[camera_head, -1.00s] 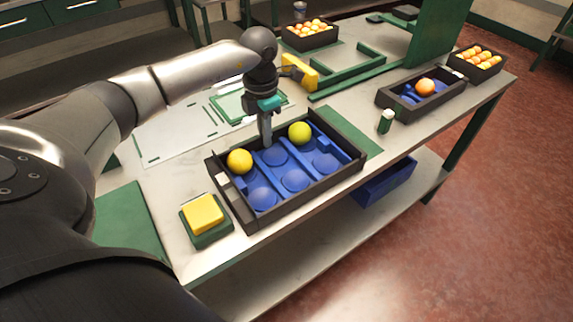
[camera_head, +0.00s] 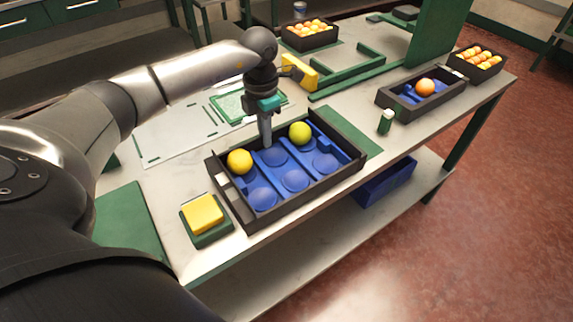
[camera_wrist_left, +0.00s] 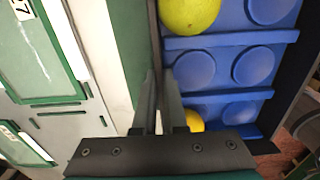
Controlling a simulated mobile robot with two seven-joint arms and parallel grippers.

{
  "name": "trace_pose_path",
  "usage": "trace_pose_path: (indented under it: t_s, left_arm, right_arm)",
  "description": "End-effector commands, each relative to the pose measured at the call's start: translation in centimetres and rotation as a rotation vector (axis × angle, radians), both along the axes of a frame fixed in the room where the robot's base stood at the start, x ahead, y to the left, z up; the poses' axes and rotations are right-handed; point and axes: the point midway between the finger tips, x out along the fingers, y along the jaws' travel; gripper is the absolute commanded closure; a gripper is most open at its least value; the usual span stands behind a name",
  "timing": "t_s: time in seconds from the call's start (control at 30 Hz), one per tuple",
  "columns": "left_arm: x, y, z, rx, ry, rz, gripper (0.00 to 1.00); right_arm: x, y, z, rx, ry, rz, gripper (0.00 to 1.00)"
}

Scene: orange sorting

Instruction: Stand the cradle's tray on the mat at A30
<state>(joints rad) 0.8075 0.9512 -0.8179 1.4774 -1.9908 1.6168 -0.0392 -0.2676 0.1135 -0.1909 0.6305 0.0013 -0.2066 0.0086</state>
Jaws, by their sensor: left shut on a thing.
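A dark tray (camera_head: 318,192) with a blue insert of round hollows stands on the near part of the table. It holds a yellow fruit (camera_head: 239,161) at its left end and a yellow-green fruit (camera_head: 299,133) at its far side. My left gripper (camera_head: 266,138) points down at the tray's far long wall. In the left wrist view its fingers (camera_wrist_left: 158,115) are shut on that thin dark wall, with the insert to the right. I cannot read A30 on any mat. My right gripper is not in view.
A green mat (camera_head: 130,225) lies bare at left. A yellow block on a green base (camera_head: 204,217) stands close to the tray's left end. A small green bottle (camera_head: 386,121), another dark tray (camera_head: 382,104) and fruit crates (camera_head: 476,66) are at right. A green frame (camera_head: 340,80) stands behind.

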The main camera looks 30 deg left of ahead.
Motion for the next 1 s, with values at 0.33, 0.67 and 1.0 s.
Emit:
trace_pose_path:
  t_s: [0.33, 0.67, 1.0]
  left_arm:
    - [0.1, 0.0, 0.3, 0.000, -0.003, 0.001, 1.00]
    - [0.2, 0.0, 4.2, -0.001, -0.007, 0.001, 1.00]
    - [0.2, 0.0, 13.8, -0.001, -0.009, 0.001, 1.00]
  right_arm:
    - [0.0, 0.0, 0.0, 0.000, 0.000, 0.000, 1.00]
    - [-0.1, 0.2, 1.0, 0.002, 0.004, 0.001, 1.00]
    - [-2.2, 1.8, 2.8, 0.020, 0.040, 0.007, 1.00]
